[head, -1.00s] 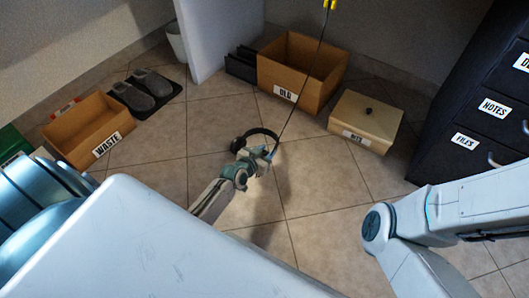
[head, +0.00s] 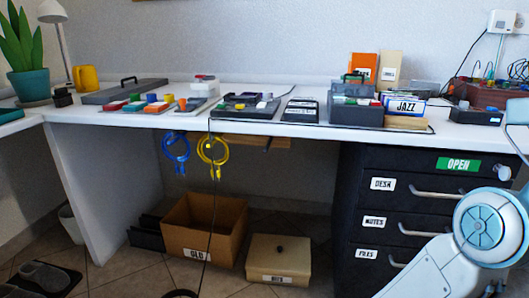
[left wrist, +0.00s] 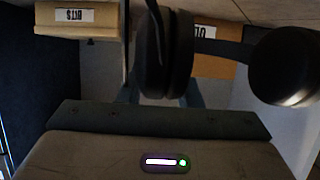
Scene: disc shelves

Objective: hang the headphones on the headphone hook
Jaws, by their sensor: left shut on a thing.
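The black headphones fill the upper part of the left wrist view, with one ear cup (left wrist: 165,55) between the fingers of my left gripper (left wrist: 160,90) and the other ear cup (left wrist: 285,68) to the right. My left gripper is shut on the headphones. In the head view only the dark headband top (head: 180,293) shows at the bottom edge, and my left gripper is out of that picture. I cannot clearly make out a headphone hook; coiled blue (head: 176,148) and yellow (head: 213,150) cables hang under the desk edge. My right gripper is out of view.
The crowded white desk (head: 100,131) spans above. Below stand an open cardboard box (head: 187,245), a lidded BITS box (head: 278,270) and a black drawer cabinet (head: 350,195). A thin black cord (head: 207,220) runs from the desk to the floor.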

